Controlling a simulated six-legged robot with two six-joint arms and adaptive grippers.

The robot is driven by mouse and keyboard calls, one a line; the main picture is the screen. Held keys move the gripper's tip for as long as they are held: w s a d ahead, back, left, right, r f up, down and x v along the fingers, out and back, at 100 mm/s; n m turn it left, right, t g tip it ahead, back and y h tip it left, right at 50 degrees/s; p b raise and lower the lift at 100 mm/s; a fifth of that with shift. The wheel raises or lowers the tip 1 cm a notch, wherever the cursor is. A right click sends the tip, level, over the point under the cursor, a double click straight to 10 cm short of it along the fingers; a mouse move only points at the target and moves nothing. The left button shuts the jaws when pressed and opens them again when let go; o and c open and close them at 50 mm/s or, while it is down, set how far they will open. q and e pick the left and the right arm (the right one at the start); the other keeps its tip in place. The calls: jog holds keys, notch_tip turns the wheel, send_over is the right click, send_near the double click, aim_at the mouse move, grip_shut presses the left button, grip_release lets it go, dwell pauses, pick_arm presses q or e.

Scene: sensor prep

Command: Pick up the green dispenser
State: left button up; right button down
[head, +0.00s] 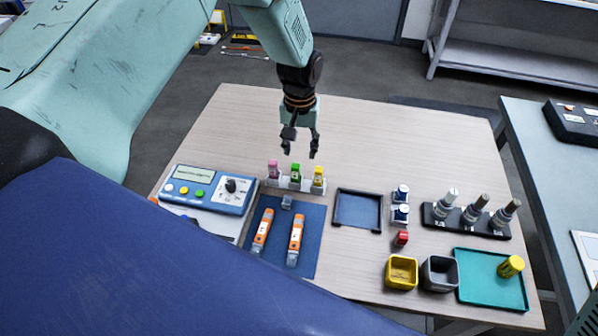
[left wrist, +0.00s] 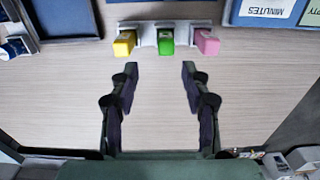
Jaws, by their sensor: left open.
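The green dispenser (head: 295,172) stands in a white holder (head: 284,184), between a pink dispenser (head: 273,169) and a yellow dispenser (head: 318,176). In the left wrist view the green dispenser (left wrist: 166,41) is at the top middle, with the yellow one (left wrist: 124,43) left and the pink one (left wrist: 207,42) right. My left gripper (head: 300,152) is open and empty, above the table just behind the holder. In the left wrist view its fingertips (left wrist: 160,68) lie either side of the green dispenser's line, apart from it. My right gripper is not in view.
A blue meter (head: 207,189) stands left of the holder. A blue mat (head: 278,247) with two orange tools lies in front. An empty dark tray (head: 358,210) and blue-capped bottles (head: 401,193) are to the right. The table (head: 370,135) behind the holder is clear.

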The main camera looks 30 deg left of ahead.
aim_at(295, 166)
pick_arm(q)
jog(key=shift+s+f, duration=0.4)
jog(key=shift+f, duration=0.4)
jog(key=f, duration=0.6)
jog(key=shift+s+a, duration=0.2)
jog(key=shift+a, duration=0.15)
jog(key=shift+s+d+r, duration=0.15)
jog(key=shift+s+r, duration=0.1)
jog(key=shift+r, duration=0.1)
jog(key=shift+c, duration=0.2)
jog(key=shift+w+f, duration=0.25)
jog(key=c, duration=0.6)
jog(key=shift+s+r, duration=0.15)
grip_shut()
